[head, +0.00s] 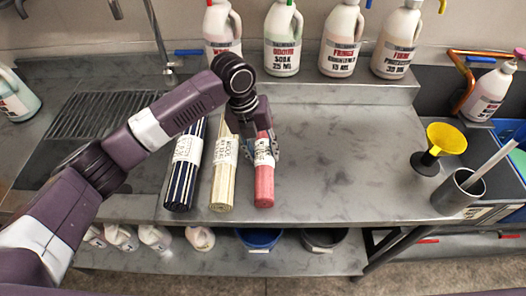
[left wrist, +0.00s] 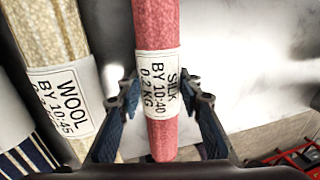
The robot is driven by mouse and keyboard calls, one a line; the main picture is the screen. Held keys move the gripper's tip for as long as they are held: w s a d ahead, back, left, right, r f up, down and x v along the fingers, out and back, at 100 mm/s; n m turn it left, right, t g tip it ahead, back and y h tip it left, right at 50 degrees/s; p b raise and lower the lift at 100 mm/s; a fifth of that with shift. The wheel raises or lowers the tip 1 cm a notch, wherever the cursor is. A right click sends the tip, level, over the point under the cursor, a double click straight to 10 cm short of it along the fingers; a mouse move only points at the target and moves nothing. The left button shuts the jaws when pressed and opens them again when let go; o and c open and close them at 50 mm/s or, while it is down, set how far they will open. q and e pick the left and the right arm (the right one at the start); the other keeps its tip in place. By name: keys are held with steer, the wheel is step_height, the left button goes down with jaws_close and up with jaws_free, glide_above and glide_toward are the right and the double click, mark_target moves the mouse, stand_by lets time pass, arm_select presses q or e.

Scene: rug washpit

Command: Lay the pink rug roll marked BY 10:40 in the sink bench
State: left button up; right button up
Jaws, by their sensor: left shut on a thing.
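The pink rug roll (head: 264,186) lies at the right of a row of three rolls on the steel bench (head: 345,180). In the left wrist view its white label reads SILK, BY 10:40, 0.2 KG (left wrist: 160,85). My left gripper (head: 262,150) is over the roll, shut on it, with a finger on each side near the label; the arm partly hides its far end in the head view. A cream roll marked WOOL, BY 10:45 (head: 223,185) lies just left of it, and a dark blue striped roll (head: 183,185) lies further left. My right gripper is not in view.
A ribbed drainer (head: 95,116) and tap (head: 168,70) are at the left. Several bottles (head: 341,40) stand on the back ledge. A yellow funnel (head: 446,138) and a grey cup (head: 458,193) are at the right. The bench right of the pink roll is clear.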

arm_select(q)
steer(key=o, duration=1.4)
steer(key=shift+f, duration=0.1)
steer(key=v, duration=1.2)
